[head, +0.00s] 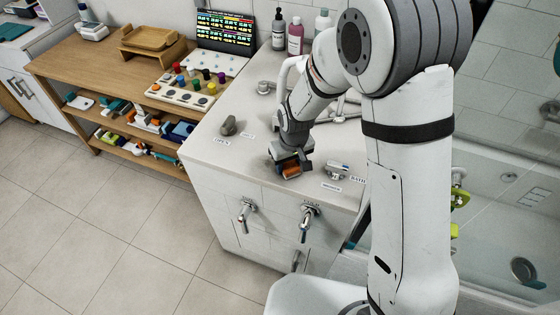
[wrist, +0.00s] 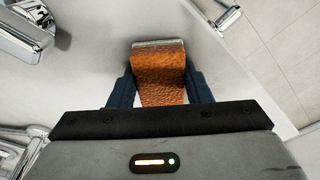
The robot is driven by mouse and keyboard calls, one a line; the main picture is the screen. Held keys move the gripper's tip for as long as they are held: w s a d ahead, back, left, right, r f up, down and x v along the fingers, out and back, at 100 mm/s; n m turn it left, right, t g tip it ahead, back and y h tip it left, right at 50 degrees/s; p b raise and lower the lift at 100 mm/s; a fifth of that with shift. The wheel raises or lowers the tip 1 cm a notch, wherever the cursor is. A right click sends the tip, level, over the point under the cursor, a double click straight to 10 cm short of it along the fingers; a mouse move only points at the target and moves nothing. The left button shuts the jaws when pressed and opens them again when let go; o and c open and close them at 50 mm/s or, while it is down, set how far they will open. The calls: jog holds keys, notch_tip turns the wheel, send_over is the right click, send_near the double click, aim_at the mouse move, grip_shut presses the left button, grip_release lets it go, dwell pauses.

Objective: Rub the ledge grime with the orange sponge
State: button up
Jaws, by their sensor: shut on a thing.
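The orange sponge (wrist: 160,75) is a rough orange-brown block between the two dark blue fingers of my gripper (wrist: 160,92) in the wrist view. My gripper is shut on it. A pale grey edge shows along the sponge's far end. In the head view my gripper (head: 291,168) points down at the white ledge (head: 255,185) near its front edge, and the orange sponge (head: 291,171) shows small under it. I cannot tell whether the sponge touches the ledge. No grime is clearly visible; any under the sponge is hidden.
A grey knob (head: 229,126) stands left of my gripper, and a chrome fitting (head: 337,171) stands close on the right. Two lever taps (head: 247,212) (head: 309,220) stick out of the front face. Bottles (head: 295,36) stand at the back. A wooden bench (head: 90,60) is at the left.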

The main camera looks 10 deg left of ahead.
aim_at(291, 165)
jog(key=shift+s+d, duration=0.1)
jog(key=shift+d, duration=0.3)
notch_tip(291, 165, up, 7)
jog(key=p, duration=0.4)
jog(key=shift+r, duration=0.1)
jog(key=shift+a+r, duration=0.1)
jog(key=shift+r, duration=0.3)
jog(key=shift+s, duration=0.1)
